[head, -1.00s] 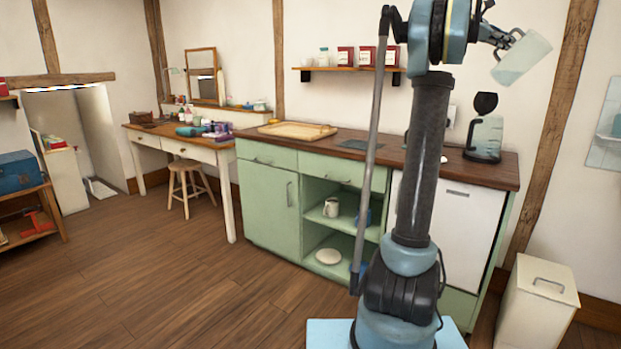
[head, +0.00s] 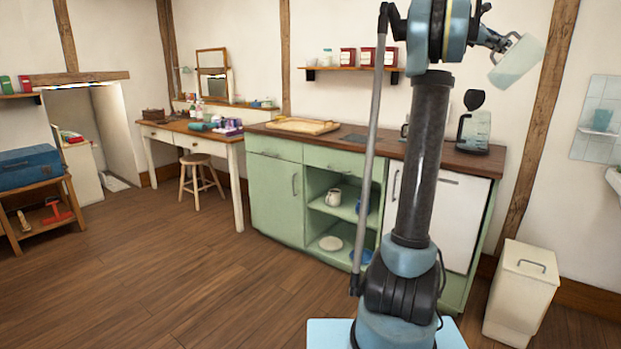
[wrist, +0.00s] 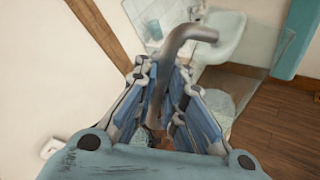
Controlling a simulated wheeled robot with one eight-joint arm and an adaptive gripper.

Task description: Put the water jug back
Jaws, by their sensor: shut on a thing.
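My gripper (head: 508,40) is raised at the upper right of the head view, shut on the handle of a clear water jug (head: 518,62). The jug is held in the air, tilted, with pale liquid or tint in its lower part. In the wrist view the fingers (wrist: 160,100) close around a grey curved handle (wrist: 187,38), and the jug's clear wall (wrist: 262,42) shows to the right. A dark-topped glass coffee maker (head: 474,128) stands on the wooden counter (head: 440,155), below and left of the jug.
A tray (head: 295,125) lies on the counter's left. A wall shelf (head: 345,69) holds red tins. A cream bin (head: 522,290) stands on the floor at right. A sink (wrist: 226,36) and a tiled patch (head: 598,118) are at the right. Open floor lies at left.

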